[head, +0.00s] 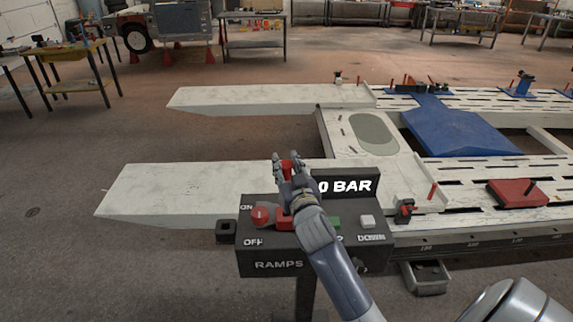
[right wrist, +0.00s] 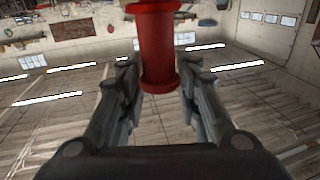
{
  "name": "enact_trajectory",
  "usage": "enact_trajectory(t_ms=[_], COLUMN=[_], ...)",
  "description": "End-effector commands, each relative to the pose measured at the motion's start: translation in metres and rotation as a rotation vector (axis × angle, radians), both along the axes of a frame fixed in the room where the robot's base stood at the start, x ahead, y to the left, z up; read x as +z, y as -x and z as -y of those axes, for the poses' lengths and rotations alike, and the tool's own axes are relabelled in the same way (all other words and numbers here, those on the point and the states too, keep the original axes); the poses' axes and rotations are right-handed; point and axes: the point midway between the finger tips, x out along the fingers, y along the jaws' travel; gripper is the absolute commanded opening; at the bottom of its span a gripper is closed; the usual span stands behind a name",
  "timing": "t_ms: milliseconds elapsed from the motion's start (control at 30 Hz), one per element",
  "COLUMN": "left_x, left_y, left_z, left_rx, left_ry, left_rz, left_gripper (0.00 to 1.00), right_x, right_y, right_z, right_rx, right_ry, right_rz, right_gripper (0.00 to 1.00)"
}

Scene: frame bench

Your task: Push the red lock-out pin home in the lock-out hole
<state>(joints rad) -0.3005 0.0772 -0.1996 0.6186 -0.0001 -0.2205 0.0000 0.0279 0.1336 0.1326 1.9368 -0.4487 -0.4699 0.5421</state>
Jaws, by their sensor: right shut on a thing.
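My right gripper (head: 287,172) is above the control box, shut on the red lock-out pin (head: 287,167). In the right wrist view the pin (right wrist: 158,50) is a red spool-like cylinder with a flange, between the two fingers of the gripper (right wrist: 158,88). The dark control box (head: 268,264) bears the words ON, OFF, RAMPS and DOWN. I cannot make out the lock-out hole; a small dark socket-like block (head: 226,232) sticks out at the box's left side. My left gripper is not in view.
The box carries a round red knob (head: 262,217), a red block partly behind my arm, a green button (head: 336,222) and a white button (head: 367,221). A black "0 BAR" display (head: 347,186) stands behind. The white frame bench ramp (head: 160,190) lies beyond.

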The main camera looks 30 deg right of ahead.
Motion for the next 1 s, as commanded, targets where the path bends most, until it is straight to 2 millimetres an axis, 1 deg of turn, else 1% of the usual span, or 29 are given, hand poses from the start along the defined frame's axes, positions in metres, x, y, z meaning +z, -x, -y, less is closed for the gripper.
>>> enact_trajectory(t_ms=[33,300,500,633,1000], left_x=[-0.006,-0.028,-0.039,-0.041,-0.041], left_y=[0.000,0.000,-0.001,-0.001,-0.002], left_z=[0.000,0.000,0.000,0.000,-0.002], left_rx=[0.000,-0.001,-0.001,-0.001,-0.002], left_ry=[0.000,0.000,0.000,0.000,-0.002], left_rz=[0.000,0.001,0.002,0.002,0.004], left_gripper=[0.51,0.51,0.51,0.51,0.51], right_x=[-0.006,-0.033,-0.048,-0.051,-0.050], right_y=[0.000,0.000,0.000,0.000,0.000], right_z=[0.000,0.000,0.000,0.000,0.000], right_rx=[0.000,-0.001,0.000,0.000,0.000], right_ry=[0.001,0.000,0.001,0.001,0.001], right_rz=[0.002,0.001,0.002,0.003,0.003], right_gripper=[0.00,0.00,0.00,0.00,0.00])
